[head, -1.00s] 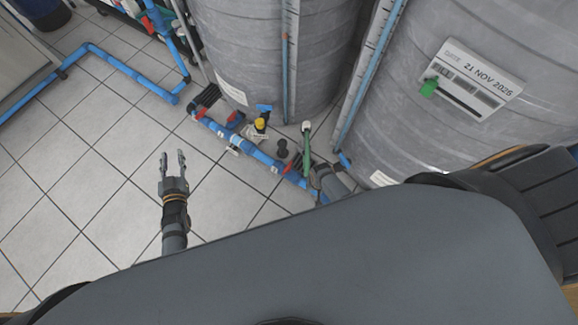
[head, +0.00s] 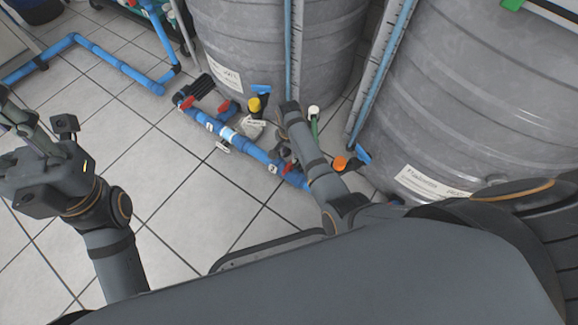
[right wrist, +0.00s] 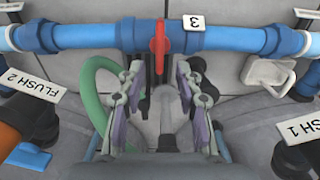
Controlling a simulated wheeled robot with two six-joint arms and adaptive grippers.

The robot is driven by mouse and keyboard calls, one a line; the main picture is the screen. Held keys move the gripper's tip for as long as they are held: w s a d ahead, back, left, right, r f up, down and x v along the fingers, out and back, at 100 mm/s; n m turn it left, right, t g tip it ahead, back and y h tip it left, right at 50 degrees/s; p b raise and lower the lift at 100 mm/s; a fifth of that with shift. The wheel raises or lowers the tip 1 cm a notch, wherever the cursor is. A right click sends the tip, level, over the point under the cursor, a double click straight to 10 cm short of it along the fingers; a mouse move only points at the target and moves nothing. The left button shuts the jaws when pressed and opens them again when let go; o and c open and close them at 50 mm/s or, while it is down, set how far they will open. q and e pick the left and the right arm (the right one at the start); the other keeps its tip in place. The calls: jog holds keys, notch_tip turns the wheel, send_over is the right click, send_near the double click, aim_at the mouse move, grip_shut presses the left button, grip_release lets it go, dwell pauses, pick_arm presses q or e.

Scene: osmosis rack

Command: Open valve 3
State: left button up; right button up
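In the right wrist view, valve 3 shows as a short red handle (right wrist: 160,47) on a blue pipe, beside a white label "3" (right wrist: 194,22). The handle stands across the pipe. My right gripper (right wrist: 161,78) is open, its two fingers apart on either side of the handle's line, with the handle at the tips and nothing gripped. In the head view, label 3 (head: 272,169) and the red handle (head: 288,168) show next to my right arm, which partly hides that spot. My left gripper (head: 20,125) is raised at the left edge, clear of the pipe, its fingers partly cut off.
Two large grey tanks (head: 440,110) stand close behind the blue pipe (head: 225,133). Flush 2 (right wrist: 36,84) and Flush 1 (right wrist: 301,126) labels flank my right gripper. Tiled floor is clear at left.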

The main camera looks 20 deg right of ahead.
aim_at(289, 164)
notch_tip(289, 164, down, 8)
jog(key=b, duration=0.4)
jog(key=shift+c, duration=0.3)
grip_shut()
